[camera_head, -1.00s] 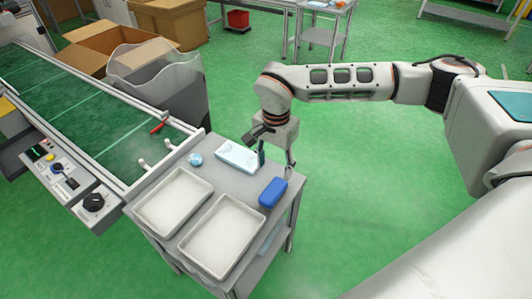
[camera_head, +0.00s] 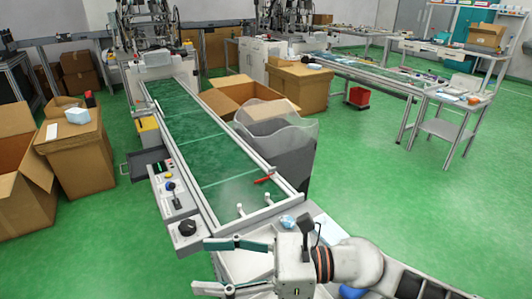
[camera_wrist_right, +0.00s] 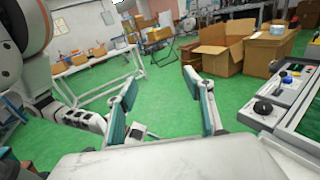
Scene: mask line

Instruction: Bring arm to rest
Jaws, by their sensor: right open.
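My right gripper (camera_head: 205,266) is at the bottom of the head view, its two teal-padded fingers spread and pointing left. It is open and empty above the front of the grey table (camera_head: 313,209). In the right wrist view its fingers (camera_wrist_right: 167,108) stand wide apart with only green floor and background between them. My white right wrist covers much of the table. My left gripper does not show in the head view.
The green conveyor (camera_head: 190,128) runs away from the table, with a red tool (camera_head: 265,179) on its edge. A light blue item (camera_head: 288,221) lies on the table. A grey bin (camera_head: 283,150) and cardboard boxes stand beside the conveyor. Open floor lies to the right.

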